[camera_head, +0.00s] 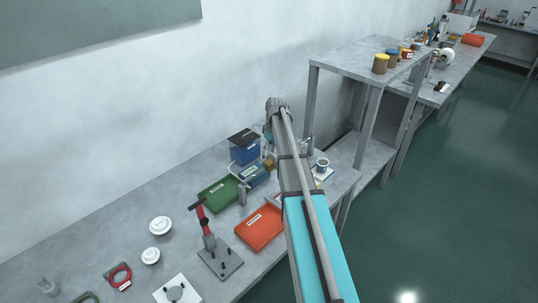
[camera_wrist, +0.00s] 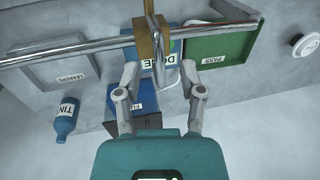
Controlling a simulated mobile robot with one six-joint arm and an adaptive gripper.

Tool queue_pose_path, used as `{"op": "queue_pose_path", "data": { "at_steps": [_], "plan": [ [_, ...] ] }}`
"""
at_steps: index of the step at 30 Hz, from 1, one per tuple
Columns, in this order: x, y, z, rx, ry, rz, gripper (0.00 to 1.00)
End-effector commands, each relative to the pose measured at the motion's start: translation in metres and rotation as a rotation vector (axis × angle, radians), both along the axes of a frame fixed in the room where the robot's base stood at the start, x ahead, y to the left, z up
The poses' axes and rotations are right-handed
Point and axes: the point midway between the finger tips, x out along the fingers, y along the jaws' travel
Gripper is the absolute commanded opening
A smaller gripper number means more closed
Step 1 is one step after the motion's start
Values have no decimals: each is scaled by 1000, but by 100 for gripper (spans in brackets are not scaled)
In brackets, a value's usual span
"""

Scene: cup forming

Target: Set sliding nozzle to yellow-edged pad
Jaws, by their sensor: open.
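The sliding nozzle seems to be the brass block (camera_wrist: 148,42) on a horizontal metal rail (camera_wrist: 60,55) in the wrist view, with a thin metal tube pointing down between my fingers. In the head view a small brass-coloured piece (camera_head: 268,163) shows just left of my arm. My gripper (camera_wrist: 159,82) is open, its fingers apart on either side of the tube; I cannot tell whether they touch it. I cannot make out a yellow-edged pad in either view. My arm hides part of the bench in the head view.
An orange tray (camera_head: 261,228), lever press (camera_head: 218,262), white lids (camera_head: 160,225) and a cup (camera_head: 322,164) stand on the bench.

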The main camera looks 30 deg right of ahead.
Motion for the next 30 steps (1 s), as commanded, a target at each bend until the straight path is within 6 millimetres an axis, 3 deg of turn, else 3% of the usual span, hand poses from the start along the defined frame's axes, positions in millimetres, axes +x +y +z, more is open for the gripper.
{"op": "queue_pose_path", "data": {
  "at_steps": [13,14,22,30],
  "plan": [
    [0,1,-4,0,0,0,51],
    [0,1,-4,0,0,0,49],
    [0,1,-4,0,0,0,0],
    [0,1,-4,0,0,0,0]
  ]
}}
